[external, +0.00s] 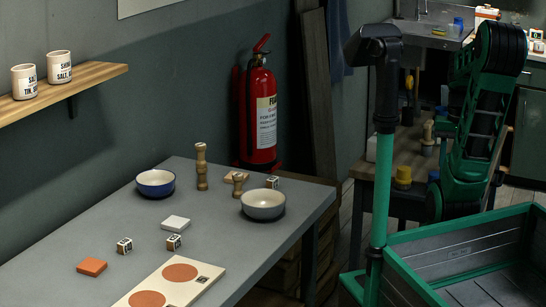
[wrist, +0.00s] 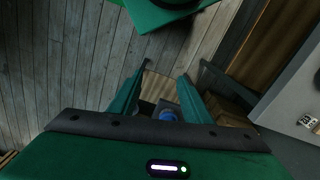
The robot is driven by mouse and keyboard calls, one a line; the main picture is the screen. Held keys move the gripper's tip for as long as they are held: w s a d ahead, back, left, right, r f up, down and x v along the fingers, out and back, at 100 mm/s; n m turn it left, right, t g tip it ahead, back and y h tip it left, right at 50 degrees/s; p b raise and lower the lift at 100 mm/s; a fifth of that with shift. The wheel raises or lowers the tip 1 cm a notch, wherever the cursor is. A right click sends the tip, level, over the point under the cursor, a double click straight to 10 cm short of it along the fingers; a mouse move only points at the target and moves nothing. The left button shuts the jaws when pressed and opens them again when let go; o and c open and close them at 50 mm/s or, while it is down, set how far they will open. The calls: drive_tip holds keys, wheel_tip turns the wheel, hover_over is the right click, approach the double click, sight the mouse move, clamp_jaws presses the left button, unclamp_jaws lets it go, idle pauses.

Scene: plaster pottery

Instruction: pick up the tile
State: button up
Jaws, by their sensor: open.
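An orange square tile (external: 92,266) lies flat near the front left of the grey table (external: 120,224) in the external view. A white square tile (external: 175,223) lies flat nearer the table's middle. A small pale flat piece (external: 236,177) lies farther back, partly hidden by a wooden stamp-like piece. My gripper (wrist: 161,78) is open in the wrist view, pointing over the plank floor, with no tile between its fingers. My arm is folded at the right of the external view, well away from the tiles.
Lettered cubes (external: 124,246) stand between the tiles. A blue bowl (external: 155,183), a grey bowl (external: 263,204) and a turned wooden piece (external: 201,168) stand farther back. A board with orange discs (external: 168,289) lies in front. A green-edged crate (external: 470,246) is at right.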

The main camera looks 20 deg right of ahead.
drive_tip(key=o, duration=0.6)
drive_tip(key=shift+o, duration=0.2)
